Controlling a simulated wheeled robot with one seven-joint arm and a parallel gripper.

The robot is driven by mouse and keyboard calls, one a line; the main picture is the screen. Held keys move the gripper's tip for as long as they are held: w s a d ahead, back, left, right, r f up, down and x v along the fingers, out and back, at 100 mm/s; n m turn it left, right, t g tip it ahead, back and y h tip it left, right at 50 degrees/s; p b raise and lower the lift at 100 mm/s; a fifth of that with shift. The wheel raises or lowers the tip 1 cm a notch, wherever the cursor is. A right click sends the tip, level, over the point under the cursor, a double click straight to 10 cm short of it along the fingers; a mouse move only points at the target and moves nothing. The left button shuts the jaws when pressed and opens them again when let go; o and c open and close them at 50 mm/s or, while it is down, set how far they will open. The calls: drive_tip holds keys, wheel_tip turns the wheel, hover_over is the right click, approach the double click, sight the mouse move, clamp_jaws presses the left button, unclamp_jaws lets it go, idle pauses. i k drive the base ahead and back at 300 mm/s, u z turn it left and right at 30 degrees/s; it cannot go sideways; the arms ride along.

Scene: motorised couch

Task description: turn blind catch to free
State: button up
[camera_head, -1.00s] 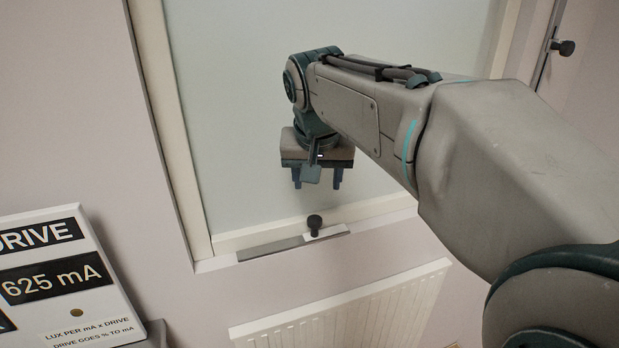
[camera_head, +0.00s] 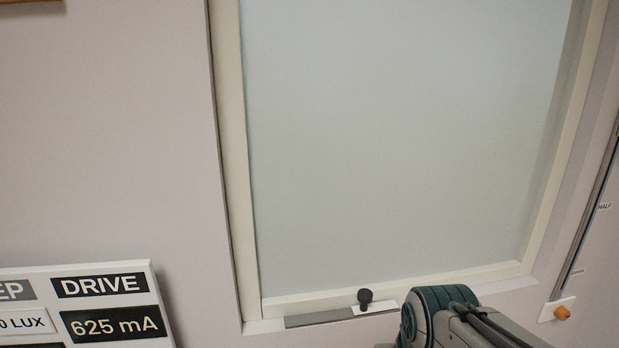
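A pale window blind or pane (camera_head: 400,140) fills the cream window frame. At its foot a black knob (camera_head: 365,296) stands on a small white piece, which sits on a grey strip (camera_head: 318,317). Right of the window, an orange knob (camera_head: 562,312) sits on a white plate at the lower end of a rail. I cannot tell which of these knobs is the blind catch. My wrist and arm show at the bottom edge, right of the black knob. My gripper is below the picture, so its fingers are hidden.
A vertical rail (camera_head: 592,215) with small labels, one reading HALF, runs up the right edge. A white panel (camera_head: 140,271) marked DRIVE and 625 mA stands at the lower left. The wall (camera_head: 110,150) left of the window is bare.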

sight(562, 313)
drive_tip(key=z, duration=0.15)
drive_tip(key=k, duration=0.65)
drive_tip(key=z, duration=0.9)
drive_tip(key=i, duration=1.5)
drive_tip(key=u, duration=0.1)
